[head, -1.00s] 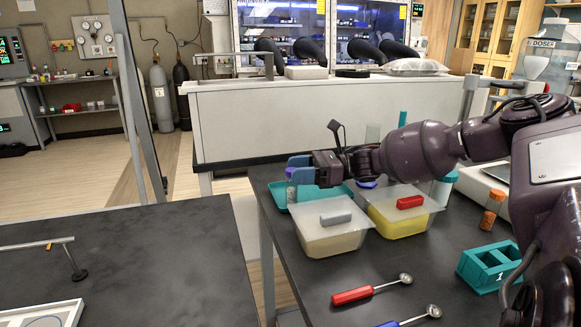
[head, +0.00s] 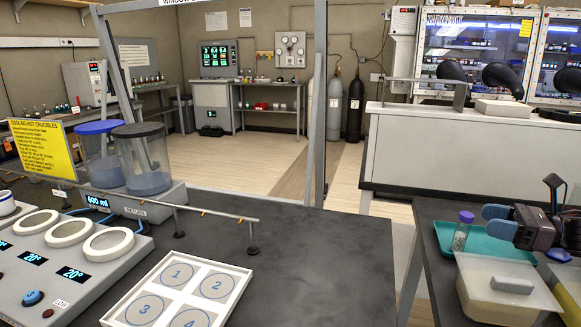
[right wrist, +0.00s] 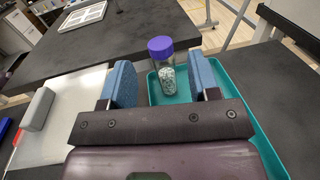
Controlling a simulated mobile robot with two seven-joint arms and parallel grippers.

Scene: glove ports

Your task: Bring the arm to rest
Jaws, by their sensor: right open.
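My right gripper (head: 492,220) is at the right edge of the head view, above the teal tray (head: 486,250). Its blue fingers are open with nothing between them, and they also show in the right wrist view (right wrist: 160,82). A small clear vial with a purple cap (head: 462,232) stands upright in the tray, just beyond the fingertips and apart from them. In the right wrist view the vial (right wrist: 166,75) shows pale grains inside and appears in the gap past the fingers. My left gripper is not in view.
A lidded tub with a grey handle (head: 508,290) stands in front of the tray. On the left bench are a white tray with numbered circles (head: 240,272), a low rail (head: 215,212), tall canisters (head: 143,160) and a yellow sign (head: 42,150). The bench's middle (head: 320,250) is bare.

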